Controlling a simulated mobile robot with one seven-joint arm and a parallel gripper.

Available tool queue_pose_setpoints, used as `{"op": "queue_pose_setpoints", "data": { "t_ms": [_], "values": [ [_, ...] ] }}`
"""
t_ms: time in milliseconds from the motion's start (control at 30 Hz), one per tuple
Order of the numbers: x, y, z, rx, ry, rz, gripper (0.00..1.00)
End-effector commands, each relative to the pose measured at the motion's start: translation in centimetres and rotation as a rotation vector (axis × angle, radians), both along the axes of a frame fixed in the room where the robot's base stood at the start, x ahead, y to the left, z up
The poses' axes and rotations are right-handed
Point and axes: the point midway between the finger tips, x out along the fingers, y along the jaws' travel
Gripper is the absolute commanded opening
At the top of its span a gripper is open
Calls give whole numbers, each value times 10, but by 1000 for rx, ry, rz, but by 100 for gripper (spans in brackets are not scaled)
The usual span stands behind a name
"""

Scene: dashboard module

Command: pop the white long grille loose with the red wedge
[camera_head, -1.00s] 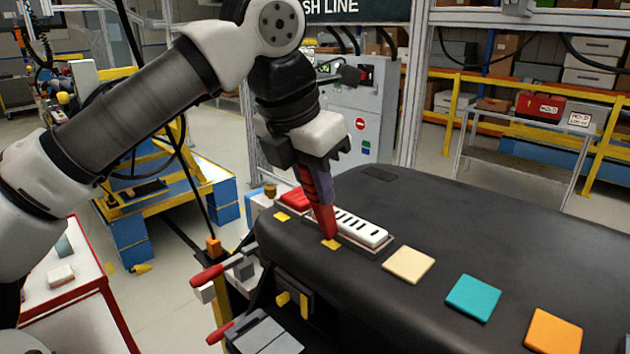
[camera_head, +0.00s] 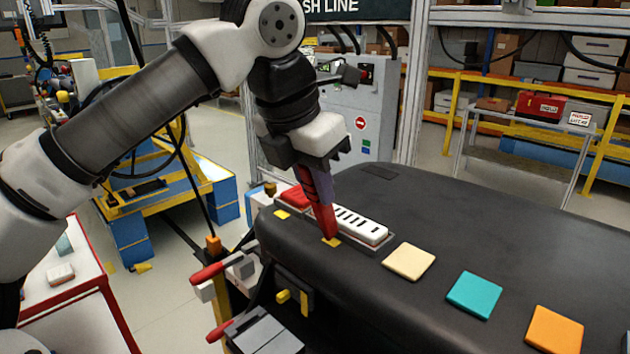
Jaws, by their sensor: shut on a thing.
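The white long grille (camera_head: 362,226) with dark slots lies in a recess on top of the black dashboard (camera_head: 480,240). My gripper (camera_head: 312,168) is above the left end of the grille, shut on the red wedge (camera_head: 325,217). The wedge points down and is slightly tilted. Its tip is beside the grille's near left end, close to a small yellow mark (camera_head: 331,242). The wedge hides the left end of the grille. Whether the tip is under the grille's edge cannot be told.
A red piece (camera_head: 297,198) lies just left of the wedge, on the dashboard. Cream (camera_head: 408,262), teal (camera_head: 474,294) and orange (camera_head: 553,330) squares lie to the right. Red-handled clamps (camera_head: 212,272) stand at the dashboard's left end. The dashboard's back right is clear.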

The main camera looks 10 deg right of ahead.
Motion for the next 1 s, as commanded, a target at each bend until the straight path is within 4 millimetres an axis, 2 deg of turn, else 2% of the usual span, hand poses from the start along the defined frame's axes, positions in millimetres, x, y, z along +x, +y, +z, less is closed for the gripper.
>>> {"op": "queue_pose_setpoints", "data": {
  "t_ms": [267, 1000],
  "values": [
    [0, 0, 0, 4, 3, -1, 0],
    [0, 0, 60, 1, 2, 0, 0]
  ]
}}
